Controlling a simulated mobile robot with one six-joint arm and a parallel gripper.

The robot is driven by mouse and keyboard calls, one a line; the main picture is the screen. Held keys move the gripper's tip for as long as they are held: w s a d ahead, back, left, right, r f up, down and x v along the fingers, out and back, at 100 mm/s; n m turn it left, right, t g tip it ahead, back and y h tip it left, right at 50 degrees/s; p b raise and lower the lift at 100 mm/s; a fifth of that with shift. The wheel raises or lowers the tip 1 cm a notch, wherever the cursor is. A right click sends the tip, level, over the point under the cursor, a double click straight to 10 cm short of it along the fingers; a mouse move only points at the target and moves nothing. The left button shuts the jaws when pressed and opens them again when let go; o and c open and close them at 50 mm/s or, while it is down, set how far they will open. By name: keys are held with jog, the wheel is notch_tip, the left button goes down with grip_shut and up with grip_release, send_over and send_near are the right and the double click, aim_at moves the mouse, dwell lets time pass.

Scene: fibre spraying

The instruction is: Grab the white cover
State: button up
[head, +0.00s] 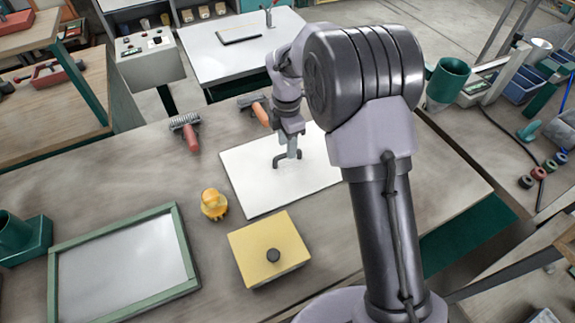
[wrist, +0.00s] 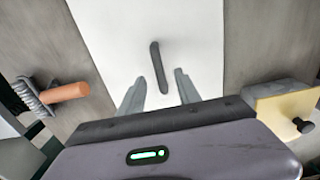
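The white cover (head: 250,191) is a flat white panel with a dark bar handle (head: 279,164), lying on the grey-brown table left of my arm's column in the head view. In the wrist view the white cover (wrist: 205,45) fills the upper middle, and its handle stands out near the centre. My gripper (wrist: 160,77) is open, with one finger on each side of the handle's near end in that view. In the head view my gripper (head: 290,153) is over the cover at the handle. I cannot tell whether the fingers touch it.
A green-framed panel (head: 125,265) lies at lower left. A brush (head: 187,135) and an orange-handled tool (head: 262,115) lie behind.

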notch_tip(320, 180, down, 5)
jog(key=shift+r+b, duration=0.1)
jog(key=shift+b, duration=1.05)
jog(key=shift+r, duration=0.1)
grip_shut()
